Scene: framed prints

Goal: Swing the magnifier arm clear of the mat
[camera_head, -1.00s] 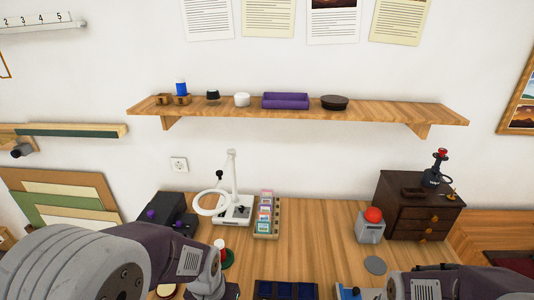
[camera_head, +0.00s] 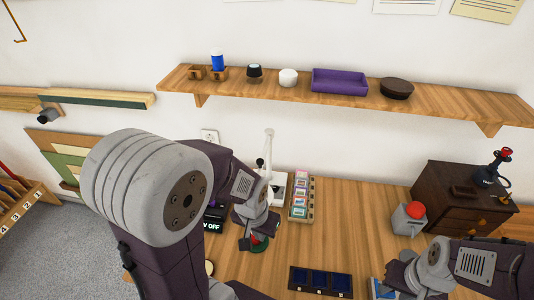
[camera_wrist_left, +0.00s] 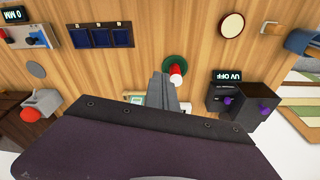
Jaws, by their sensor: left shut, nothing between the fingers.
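The white magnifier stand (camera_head: 268,150) is on the bench below the shelf in the head view. Its post and part of its base show; my left arm hides its ring. My left gripper (camera_head: 247,241) is in front of and below the stand, shut and empty. It also shows in the left wrist view (camera_wrist_left: 163,80), beside a red-and-white piece (camera_wrist_left: 176,76) on a green round base (camera_wrist_left: 174,64). I cannot pick out the mat for certain. My right gripper (camera_head: 392,284) is low at the right; its jaws cannot be made out.
A dark blue tray (camera_head: 320,283) with three compartments lies at the front. A card rack (camera_head: 301,198) stands right of the magnifier. A box with a red button (camera_head: 410,217) and a drawer chest (camera_head: 462,199) stand at the right. A UV box (camera_wrist_left: 232,98) is near my left gripper.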

